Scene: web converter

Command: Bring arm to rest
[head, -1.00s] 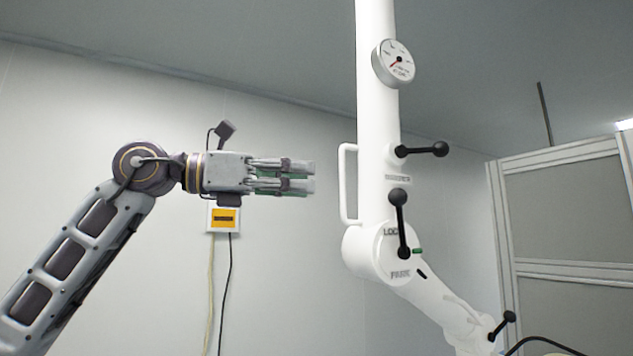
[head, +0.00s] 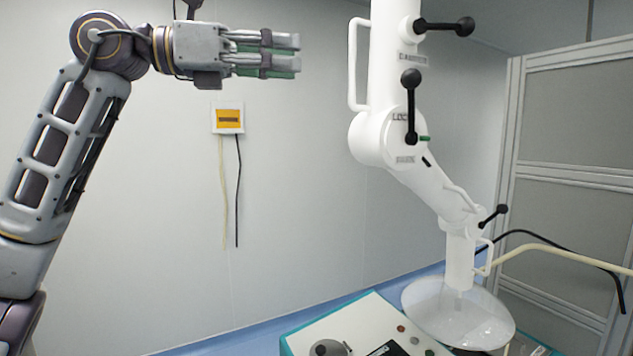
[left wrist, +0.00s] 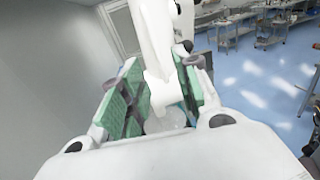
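A white jointed arm (head: 448,190) hangs from a vertical white column at centre right in the head view. Its elbow joint (head: 372,145) carries LOCK and PARK lettering, a black ball-ended lever (head: 411,105) standing upright, and a small green mark. Another black lever (head: 445,27) points right higher up. A clear disc (head: 460,312) is at the arm's lower end. My left gripper (head: 298,55) points right, short of the column's loop handle (head: 353,65). The left wrist view shows its green-padded fingers (left wrist: 157,68) apart, with white arm parts beyond and no visible grasp. My right gripper is not in view.
A grey panelled partition (head: 575,120) stands at right, with a cream tube (head: 560,250) and black cable nearby. A yellow-and-white wall box (head: 228,118) is behind my gripper. Open space separates gripper and column.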

